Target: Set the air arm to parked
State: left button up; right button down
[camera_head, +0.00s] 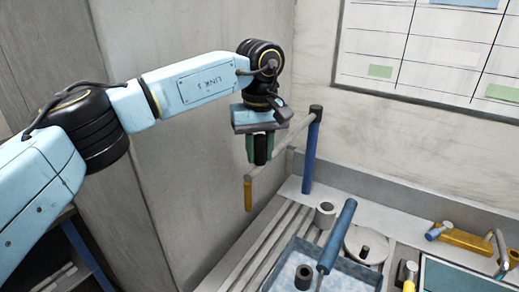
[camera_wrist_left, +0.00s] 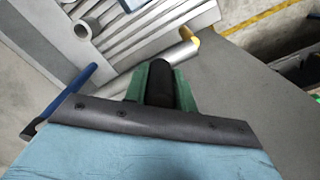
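The air arm is a grey bar (camera_head: 291,146) reaching from the top of an upright blue post (camera_head: 309,160) at the wall down-left to a yellow tip (camera_head: 248,195). My left gripper (camera_head: 260,150) has green fingers and sits in front of the bar's middle. In the left wrist view the fingers (camera_wrist_left: 160,88) flank a black upright grip (camera_wrist_left: 158,78) on both sides and look shut on it. The bar's silver end (camera_wrist_left: 178,62) and yellow tip (camera_wrist_left: 190,38) show beyond. How the grip joins the bar is hidden. My right gripper is not in view.
Below the bar lies a slatted grey bench (camera_head: 262,245) with a blue-rimmed tray (camera_head: 345,283). A blue-handled tool (camera_head: 338,235), a grey ring (camera_head: 325,213) and a round plate (camera_head: 352,248) are near the tray. A wall chart (camera_head: 430,50) hangs behind. A grey panel stands at left.

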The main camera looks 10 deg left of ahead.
pick_arm(q)
jog(key=shift+o, duration=1.1)
jog(key=shift+w+a+r, duration=0.1)
jog(key=shift+w+a, duration=0.05)
jog(key=shift+a, duration=0.1)
jog(key=shift+o, duration=1)
jog(key=shift+a, duration=0.1)
jog(key=shift+r, duration=0.15)
notch_tip(320, 180, up, 13)
jog(key=shift+b, duration=0.45)
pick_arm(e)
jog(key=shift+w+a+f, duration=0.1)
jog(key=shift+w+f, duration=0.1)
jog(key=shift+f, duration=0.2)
